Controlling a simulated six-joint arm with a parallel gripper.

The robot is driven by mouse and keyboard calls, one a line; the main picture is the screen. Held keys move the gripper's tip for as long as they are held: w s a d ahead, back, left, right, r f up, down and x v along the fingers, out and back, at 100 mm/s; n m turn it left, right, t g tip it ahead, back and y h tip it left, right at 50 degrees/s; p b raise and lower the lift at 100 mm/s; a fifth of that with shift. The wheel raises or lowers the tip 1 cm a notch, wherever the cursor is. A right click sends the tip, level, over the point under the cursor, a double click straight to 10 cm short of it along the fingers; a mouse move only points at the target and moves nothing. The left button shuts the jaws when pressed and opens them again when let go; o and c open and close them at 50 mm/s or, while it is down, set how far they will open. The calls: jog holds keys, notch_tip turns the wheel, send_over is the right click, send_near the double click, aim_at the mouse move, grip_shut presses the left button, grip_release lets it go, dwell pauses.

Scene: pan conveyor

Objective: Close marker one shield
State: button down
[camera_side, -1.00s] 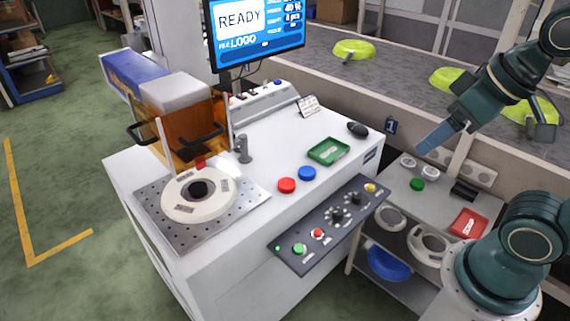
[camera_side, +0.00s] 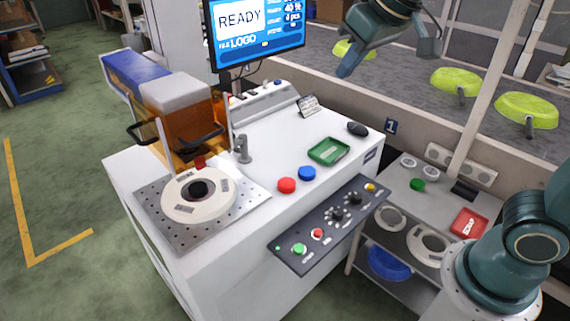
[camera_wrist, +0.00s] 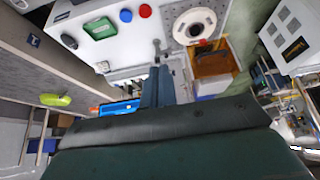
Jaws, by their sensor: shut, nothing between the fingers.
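The amber see-through shield (camera_side: 193,125) of the marker sits around the pale marking head (camera_side: 178,93), with black handles (camera_side: 207,138) at its front. The white round fixture (camera_side: 178,207) on the perforated plate stands uncovered in front of and below it. The shield also shows in the wrist view (camera_wrist: 212,66), beside the fixture.
The monitor (camera_side: 257,30) reading READY stands between my gripper and the shield in the side view. The white machine top holds a metal post (camera_side: 242,150), red button (camera_side: 286,186), blue button (camera_side: 307,173) and green tray (camera_side: 329,151).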

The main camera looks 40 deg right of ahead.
jog(key=w+a+f, duration=0.2)
jog(key=w+a, duration=1.3)
jog(key=w, duration=0.2)
jog(key=shift+w+t, duration=0.25)
jog(key=shift+t, duration=0.05)
jog(key=shift+w+a+f, duration=0.1)
jog(key=shift+f, duration=0.05)
send_over(209, 135)
notch_tip(209, 135, down, 8)
jog(key=shift+r, duration=0.1)
jog(key=shift+s+f, duration=0.2)
jog(key=shift+f, duration=0.85)
jog(key=shift+s+f, duration=0.15)
jog(key=shift+f, duration=0.9)
jog(key=shift+f, duration=0.15)
